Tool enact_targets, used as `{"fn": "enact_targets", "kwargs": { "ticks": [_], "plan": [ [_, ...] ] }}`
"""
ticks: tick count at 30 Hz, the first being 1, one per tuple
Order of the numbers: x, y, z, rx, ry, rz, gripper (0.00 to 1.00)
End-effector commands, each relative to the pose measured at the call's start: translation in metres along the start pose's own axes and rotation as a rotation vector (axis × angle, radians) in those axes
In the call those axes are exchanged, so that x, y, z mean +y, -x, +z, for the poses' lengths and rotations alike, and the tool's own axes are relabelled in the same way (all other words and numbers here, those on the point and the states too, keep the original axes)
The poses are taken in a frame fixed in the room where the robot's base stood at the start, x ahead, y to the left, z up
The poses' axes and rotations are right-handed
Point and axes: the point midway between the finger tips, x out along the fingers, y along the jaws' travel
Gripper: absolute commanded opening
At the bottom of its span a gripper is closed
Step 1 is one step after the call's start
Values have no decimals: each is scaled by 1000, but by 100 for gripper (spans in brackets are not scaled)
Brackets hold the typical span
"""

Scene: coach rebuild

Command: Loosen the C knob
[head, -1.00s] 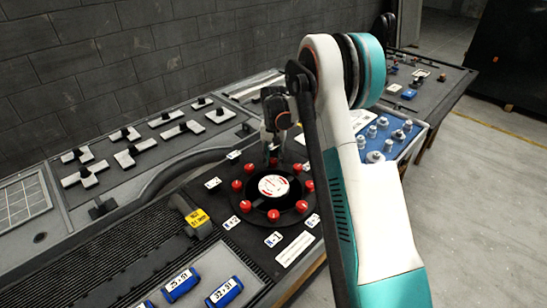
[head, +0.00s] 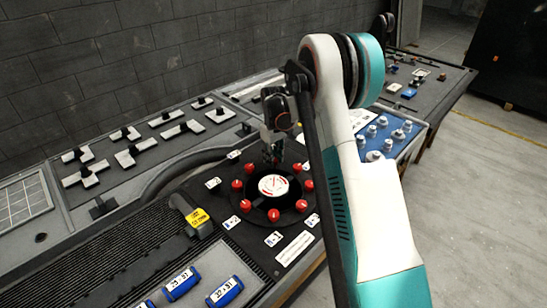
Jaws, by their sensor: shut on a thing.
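A round black fixture with a ring of red knobs (head: 273,215) around a white dial (head: 273,185) sits on the dark console panel. Small white labels stand beside the knobs, mostly too small to read. My gripper (head: 272,160) points down at the back of the ring, behind the dial. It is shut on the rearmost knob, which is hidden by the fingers. I take it to be the C knob, but its label cannot be read. The other red knobs stand clear of the fingers.
A yellow-tagged grey part (head: 197,217) and blue cylinders (head: 225,291) lie left of the ring. A blue tray (head: 403,150) with several silver knobs is at the right, partly behind my arm. Black-handled white switches (head: 131,155) fill the back-left panel.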

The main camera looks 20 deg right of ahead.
Motion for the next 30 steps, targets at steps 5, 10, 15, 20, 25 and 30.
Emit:
{"fn": "enact_targets", "kwargs": {
  "ticks": [5, 10, 15, 20, 25, 30],
  "plan": [
    [0, 0, 0, 1, 57, 0, 4],
    [0, 0, 0, 1, 82, 1, 4],
    [0, 0, 0, 1, 87, 1, 4],
    [0, 0, 0, 1, 87, 1, 4],
    [0, 0, 0, 1, 86, 1, 48],
    [0, 0, 0, 1, 86, 0, 49]
  ]
}}
